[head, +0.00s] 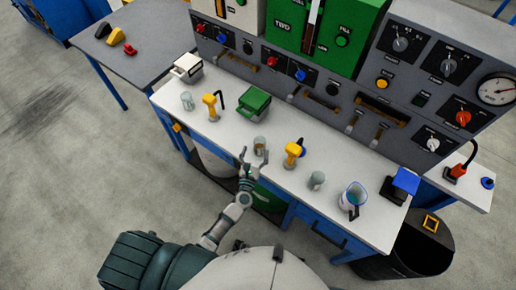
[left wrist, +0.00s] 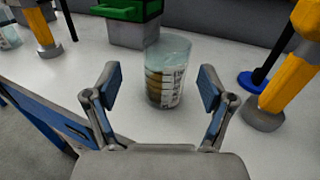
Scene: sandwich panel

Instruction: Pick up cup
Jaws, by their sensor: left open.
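A clear cup (head: 260,144) with dark markings stands upright on the white bench. In the left wrist view the cup (left wrist: 166,75) stands straight ahead, with something brownish showing in its lower part. My left gripper (head: 254,158) is open at the bench's front edge. In the left wrist view its two fingers (left wrist: 159,92) are spread to either side of the cup's near side, with a gap on both sides. Other clear cups stand at the left (head: 187,100) and right (head: 316,180) of the bench. My right gripper is not in view.
A green box (head: 254,102) stands behind the cup. Yellow-handled tools stand left (head: 210,105) and right (head: 292,152) of it. A jug (head: 352,197) and a blue-topped box (head: 404,184) stand farther right. A control panel (head: 320,85) closes off the bench's back.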

